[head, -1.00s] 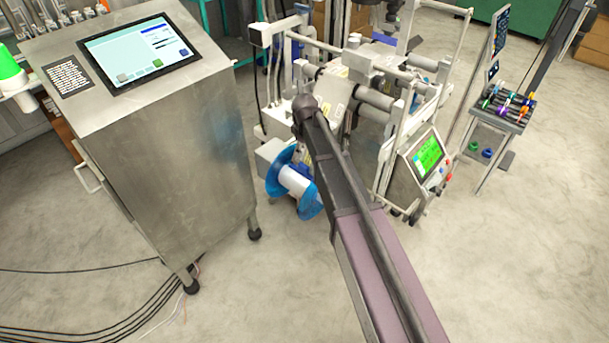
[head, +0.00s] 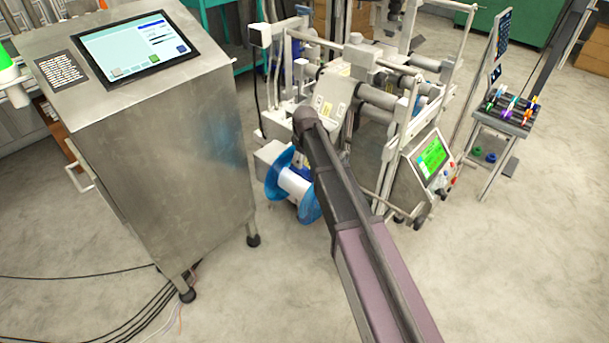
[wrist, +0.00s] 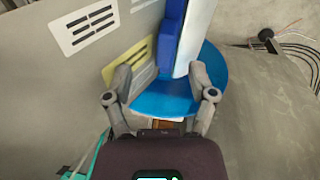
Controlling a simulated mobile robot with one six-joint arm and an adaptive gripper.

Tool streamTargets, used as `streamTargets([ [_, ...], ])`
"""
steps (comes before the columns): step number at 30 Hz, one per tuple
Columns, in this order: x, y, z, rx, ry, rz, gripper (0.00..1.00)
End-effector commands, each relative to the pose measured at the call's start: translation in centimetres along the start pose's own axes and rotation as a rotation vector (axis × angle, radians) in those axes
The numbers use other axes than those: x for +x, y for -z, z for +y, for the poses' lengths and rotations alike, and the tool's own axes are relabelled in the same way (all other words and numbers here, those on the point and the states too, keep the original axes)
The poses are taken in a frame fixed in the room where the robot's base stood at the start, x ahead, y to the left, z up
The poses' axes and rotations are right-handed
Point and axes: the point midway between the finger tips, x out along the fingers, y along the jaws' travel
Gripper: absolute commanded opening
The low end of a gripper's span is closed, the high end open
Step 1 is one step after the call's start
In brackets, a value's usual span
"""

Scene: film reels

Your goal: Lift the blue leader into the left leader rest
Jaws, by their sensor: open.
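A reel with blue flanges (head: 308,209) and a white core (head: 294,182) is mounted low on the front left of the white machine. The wrist view shows its blue flange (wrist: 165,100) and white core (wrist: 197,35) close up. An upright blue piece (wrist: 172,38) stands beside the core; I cannot tell whether it is the blue leader. I cannot make out the left leader rest.
A steel cabinet with a touchscreen (head: 135,47) stands left of the reel. The white machine (head: 345,100) with rollers and a green-screen panel (head: 432,158) is close behind my arm. A small rack (head: 507,114) stands at right. Cables (head: 130,315) lie on the floor.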

Motion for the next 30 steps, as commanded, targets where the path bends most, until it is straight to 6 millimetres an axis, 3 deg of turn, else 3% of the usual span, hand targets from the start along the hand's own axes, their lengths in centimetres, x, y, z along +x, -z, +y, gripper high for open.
streamTargets([
  [11, 0.6, -0.1, -0.1, 0.001, 0.0, 0.0, 0.72],
  [30, 4.9, -0.1, -0.7, 0.002, 0.0, 0.0, 0.72],
])
